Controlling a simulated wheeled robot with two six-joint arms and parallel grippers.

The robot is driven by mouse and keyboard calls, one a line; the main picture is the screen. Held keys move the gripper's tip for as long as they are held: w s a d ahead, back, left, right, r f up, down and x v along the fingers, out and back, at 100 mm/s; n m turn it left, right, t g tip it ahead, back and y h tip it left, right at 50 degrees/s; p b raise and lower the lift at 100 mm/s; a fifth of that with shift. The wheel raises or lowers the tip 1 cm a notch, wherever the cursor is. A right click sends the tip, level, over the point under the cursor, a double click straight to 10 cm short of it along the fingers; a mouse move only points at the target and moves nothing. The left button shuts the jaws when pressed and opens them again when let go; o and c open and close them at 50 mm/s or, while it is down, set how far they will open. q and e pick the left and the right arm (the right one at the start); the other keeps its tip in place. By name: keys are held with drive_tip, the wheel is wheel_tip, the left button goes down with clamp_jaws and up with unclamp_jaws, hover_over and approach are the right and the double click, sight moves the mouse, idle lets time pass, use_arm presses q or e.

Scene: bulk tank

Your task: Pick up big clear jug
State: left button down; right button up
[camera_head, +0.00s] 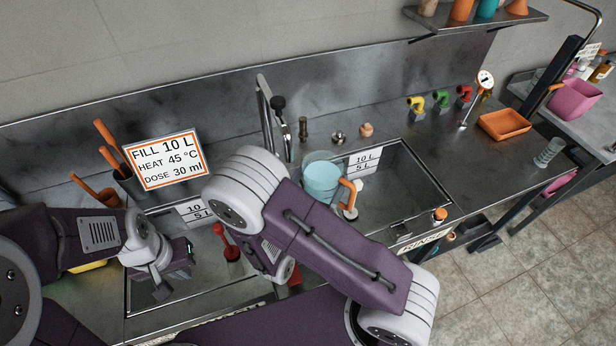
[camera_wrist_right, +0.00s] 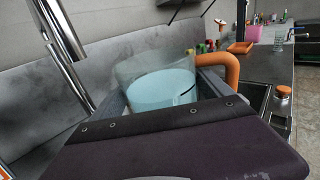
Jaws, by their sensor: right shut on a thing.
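The big clear jug (camera_head: 320,182) has an orange handle (camera_head: 350,195) and holds pale blue liquid. In the head view it is at the left side of the right basin, roughly upright, partly hidden by my right arm. I cannot tell whether its base touches anything. In the right wrist view the jug (camera_wrist_right: 160,88) sits between the two dark fingers of my right gripper (camera_wrist_right: 165,92), which is shut on it. My left gripper (camera_head: 165,282) is over the left basin, away from the jug; its finger gap is unclear.
A steel tap (camera_head: 266,112) rises behind the jug. A sign (camera_head: 165,160) reads fill 10 L, heat 45 °C, dose 30 ml. A red plunger-like tool (camera_head: 230,248) is in the left basin. An orange tray (camera_head: 504,125) and coloured valves (camera_head: 440,100) stand on the right counter.

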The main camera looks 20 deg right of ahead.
sight(341, 166)
drive_tip(key=shift+s+d+r+p, duration=0.3)
drive_tip(key=shift+d+r, duration=0.3)
drive_tip(key=shift+d, duration=0.15)
drive_tip(key=shift+s+d+r+p, duration=0.15)
drive_tip(key=shift+d+r+p, duration=0.1)
drive_tip(key=shift+d+p, duration=0.1)
drive_tip(key=shift+s+d+r+p, duration=0.3)
drive_tip(key=shift+d+p, duration=0.2)
drive_tip(key=shift+d, duration=0.1)
drive_tip(key=shift+d, duration=0.1)
